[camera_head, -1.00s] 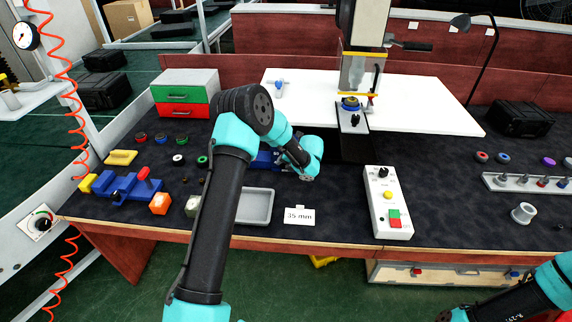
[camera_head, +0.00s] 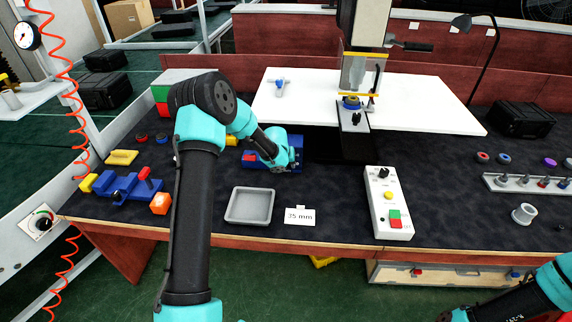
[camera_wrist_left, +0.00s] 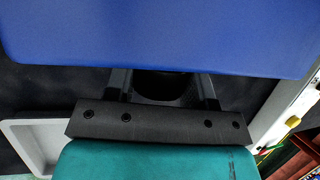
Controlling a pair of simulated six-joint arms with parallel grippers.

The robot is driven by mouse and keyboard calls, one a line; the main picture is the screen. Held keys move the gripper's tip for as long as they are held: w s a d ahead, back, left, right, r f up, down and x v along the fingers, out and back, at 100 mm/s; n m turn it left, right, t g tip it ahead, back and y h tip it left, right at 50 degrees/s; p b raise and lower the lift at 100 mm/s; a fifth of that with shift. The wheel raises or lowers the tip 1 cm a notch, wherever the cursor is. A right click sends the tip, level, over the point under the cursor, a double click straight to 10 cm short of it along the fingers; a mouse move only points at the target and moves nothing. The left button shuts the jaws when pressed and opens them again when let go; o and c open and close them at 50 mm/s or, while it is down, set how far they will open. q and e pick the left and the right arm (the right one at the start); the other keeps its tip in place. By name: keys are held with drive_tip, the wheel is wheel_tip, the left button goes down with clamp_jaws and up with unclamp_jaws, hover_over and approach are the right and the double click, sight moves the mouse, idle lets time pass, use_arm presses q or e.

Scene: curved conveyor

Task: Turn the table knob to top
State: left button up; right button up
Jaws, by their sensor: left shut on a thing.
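A blue block-shaped fixture (camera_head: 294,141) stands on the dark table left of the middle, partly hidden by my left arm. In the left wrist view its blue face (camera_wrist_left: 160,35) fills the top. The fingers of my left gripper (camera_wrist_left: 162,88) reach under the blue edge and are shut on a dark round part (camera_wrist_left: 160,84), only partly visible. In the head view those fingers are hidden behind the teal wrist. A white control box (camera_head: 388,202) carries a black knob (camera_head: 384,172), a yellow button and a red-green switch; no gripper is near it. My right gripper is not in view.
A grey tray (camera_head: 232,219) and a "35 mm" card (camera_head: 299,216) lie in front of the blue fixture. A press (camera_head: 352,90) stands behind, on a white board (camera_head: 430,112).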

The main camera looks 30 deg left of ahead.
use_arm(q)
drive_tip(key=shift+a+n+t+h, duration=0.2)
drive_tip(key=shift+n+t+h, duration=0.1)
drive_tip(key=shift+t+h, duration=0.3)
drive_tip(key=shift+d+h, duration=0.15)
drive_tip(key=shift+h, duration=0.55)
drive_tip(key=shift+f+n+t+h, duration=0.1)
drive_tip(key=shift+n+t+h, duration=0.4)
drive_tip(key=shift+t+h, duration=0.7)
drive_tip(key=shift+h, duration=0.4)
drive_tip(key=o, duration=0.9)
drive_tip(key=shift+s, duration=0.1)
